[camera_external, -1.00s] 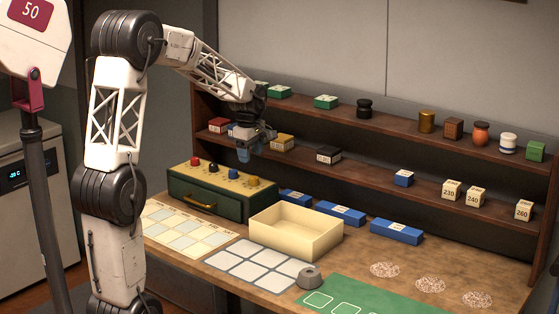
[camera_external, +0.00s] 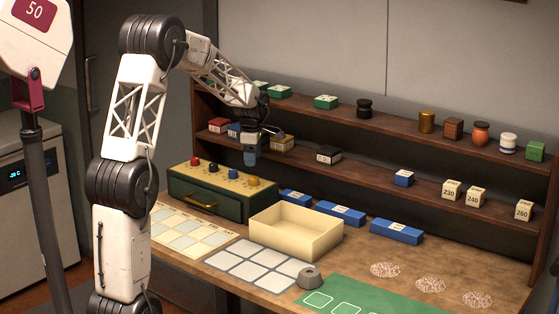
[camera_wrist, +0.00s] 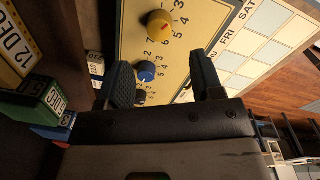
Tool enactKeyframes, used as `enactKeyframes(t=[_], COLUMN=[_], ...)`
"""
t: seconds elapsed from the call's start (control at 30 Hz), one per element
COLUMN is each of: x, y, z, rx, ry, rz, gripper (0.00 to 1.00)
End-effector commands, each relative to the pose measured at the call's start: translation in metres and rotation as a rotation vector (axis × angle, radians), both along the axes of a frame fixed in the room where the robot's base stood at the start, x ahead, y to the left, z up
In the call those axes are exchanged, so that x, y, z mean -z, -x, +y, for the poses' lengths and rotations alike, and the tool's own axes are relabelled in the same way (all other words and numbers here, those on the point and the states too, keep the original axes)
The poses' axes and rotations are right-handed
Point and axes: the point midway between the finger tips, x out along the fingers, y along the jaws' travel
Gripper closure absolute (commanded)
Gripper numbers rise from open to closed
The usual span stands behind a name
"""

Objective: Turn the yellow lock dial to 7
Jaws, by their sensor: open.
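The yellow lock dial (camera_external: 253,181) is at the right end of the sloping top panel of a green box (camera_external: 225,204). In the wrist view the yellow dial (camera_wrist: 160,24) sits at the top, beyond my fingertips, with printed numbers around it; its exact setting is too small to read. The blue dial (camera_external: 233,174) is beside it; in the wrist view it (camera_wrist: 147,71) shows between my fingers. My gripper (camera_external: 250,161) points down, above the yellow dial's end of the panel and apart from it. In the wrist view my gripper (camera_wrist: 164,78) is open and empty.
A red dial (camera_external: 195,161) and a black dial (camera_external: 213,167) share the panel. A shelf (camera_external: 370,172) with small boxes stands close behind my gripper. A cream tray (camera_external: 297,236) is to the right of the green box. A calendar sheet (camera_external: 180,233) lies in front.

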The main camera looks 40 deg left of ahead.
Motion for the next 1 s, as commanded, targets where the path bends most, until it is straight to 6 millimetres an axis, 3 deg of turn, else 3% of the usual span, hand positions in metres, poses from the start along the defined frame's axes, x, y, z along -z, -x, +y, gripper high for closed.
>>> enactKeyframes(t=[0.27,0.73,1.0], x=[0.015,0.067,0.078], y=[0.000,-0.003,-0.003], z=[0.000,0.001,0.001], rx=[0.001,0.001,0.001], ry=[0.000,0.001,0.000], rz=[0.001,0.002,-0.001], gripper=[0.40,0.40,0.40])
